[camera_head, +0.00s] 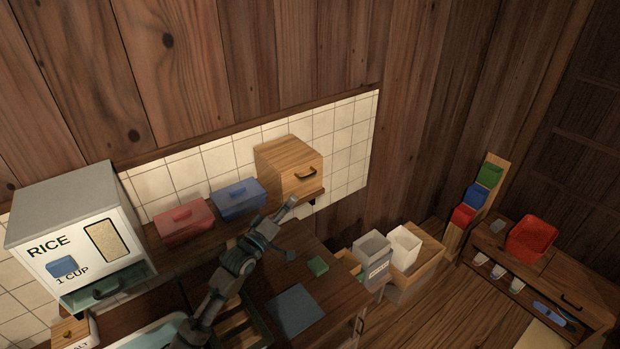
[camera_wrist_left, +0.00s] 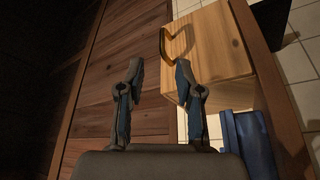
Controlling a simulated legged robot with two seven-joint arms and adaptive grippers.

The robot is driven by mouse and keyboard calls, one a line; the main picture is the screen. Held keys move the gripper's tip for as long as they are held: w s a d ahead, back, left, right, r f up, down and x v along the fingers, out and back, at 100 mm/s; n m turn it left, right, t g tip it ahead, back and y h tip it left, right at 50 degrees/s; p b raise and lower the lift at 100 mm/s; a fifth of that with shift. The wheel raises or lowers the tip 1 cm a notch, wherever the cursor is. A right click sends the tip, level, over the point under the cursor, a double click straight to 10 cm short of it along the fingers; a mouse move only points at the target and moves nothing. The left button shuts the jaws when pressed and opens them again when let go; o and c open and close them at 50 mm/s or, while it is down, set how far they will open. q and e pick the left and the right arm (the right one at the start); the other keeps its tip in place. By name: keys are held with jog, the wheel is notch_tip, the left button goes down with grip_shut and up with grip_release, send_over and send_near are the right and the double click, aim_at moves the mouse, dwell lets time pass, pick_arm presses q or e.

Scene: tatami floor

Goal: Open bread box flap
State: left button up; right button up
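The bread box (camera_head: 285,158) is a light wooden box on the wall shelf at the tiled wall. Its front flap (camera_head: 303,180) looks shut and carries a dark curved handle (camera_head: 306,174). In the left wrist view the box (camera_wrist_left: 212,50) is at the upper right, with the handle (camera_wrist_left: 166,44) on its left side. My left gripper (camera_head: 291,228) is below and in front of the box. In the wrist view its two fingers (camera_wrist_left: 158,66) stand apart with nothing between them, short of the handle. My right gripper is in neither view.
A blue lidded box (camera_head: 238,199) and a red one (camera_head: 183,222) stand left of the bread box. A white rice dispenser (camera_head: 75,235) is further left.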

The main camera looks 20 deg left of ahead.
aim_at(307, 176)
pick_arm(q)
jog(key=x, duration=0.3)
jog(key=a+x, duration=0.1)
jog(key=x, duration=0.2)
jog(key=p+x, duration=0.1)
jog(key=x, duration=0.3)
jog(key=shift+w+a, duration=0.25)
jog(key=shift+a, duration=0.2)
jog(key=shift+w+d, duration=0.2)
jog(key=shift+w, duration=0.05)
jog(key=shift+w+d+r, duration=0.15)
jog(key=shift+w+d, duration=0.1)
jog(key=shift+d, duration=0.5)
jog(key=shift+a, duration=0.1)
grip_shut()
jog(key=shift+a, duration=0.2)
